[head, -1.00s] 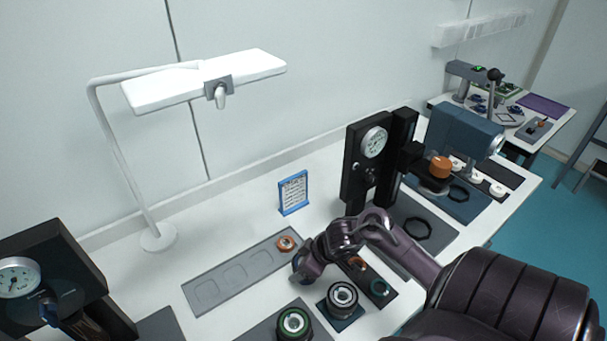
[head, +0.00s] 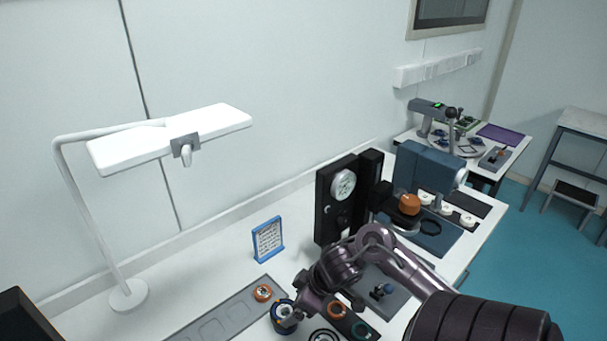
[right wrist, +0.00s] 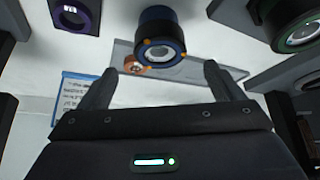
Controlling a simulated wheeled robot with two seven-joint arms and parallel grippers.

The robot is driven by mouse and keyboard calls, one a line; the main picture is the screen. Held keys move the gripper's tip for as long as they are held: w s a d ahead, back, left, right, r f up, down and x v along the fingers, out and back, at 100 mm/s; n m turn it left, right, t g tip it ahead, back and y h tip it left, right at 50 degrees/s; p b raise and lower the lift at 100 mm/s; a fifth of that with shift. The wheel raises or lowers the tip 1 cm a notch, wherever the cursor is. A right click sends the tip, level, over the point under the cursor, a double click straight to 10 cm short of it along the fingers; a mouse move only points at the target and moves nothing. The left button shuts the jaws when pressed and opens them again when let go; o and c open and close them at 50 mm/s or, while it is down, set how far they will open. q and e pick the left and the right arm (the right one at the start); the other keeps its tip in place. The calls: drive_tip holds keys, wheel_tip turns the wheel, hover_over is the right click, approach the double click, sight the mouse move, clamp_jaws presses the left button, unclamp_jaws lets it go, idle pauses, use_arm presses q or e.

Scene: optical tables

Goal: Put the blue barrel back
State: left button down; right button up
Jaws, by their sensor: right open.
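The blue barrel (head: 279,325) shows as a short dark cylinder with a blue ring, a glass end and small orange marks. It is beside the near right end of the grey recessed strip (head: 216,322). It also shows in the right wrist view (right wrist: 160,28), beyond the fingertips and roughly centred between them. My right gripper (right wrist: 158,80) is open with nothing between its fingers. In the head view my right gripper (head: 300,312) is right next to the barrel; whether they touch I cannot tell. My left gripper is out of view.
An orange ring (head: 262,292) lies on the strip's end. A dark tray (head: 348,321) holds an orange and a green ring. A green-ringed barrel (right wrist: 297,28) and a purple-ringed one (right wrist: 72,14) flank the blue barrel. A blue-framed card (head: 267,240) and black gauge stand (head: 330,207) stand behind.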

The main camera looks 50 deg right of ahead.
drive_tip(key=shift+v, duration=1.6)
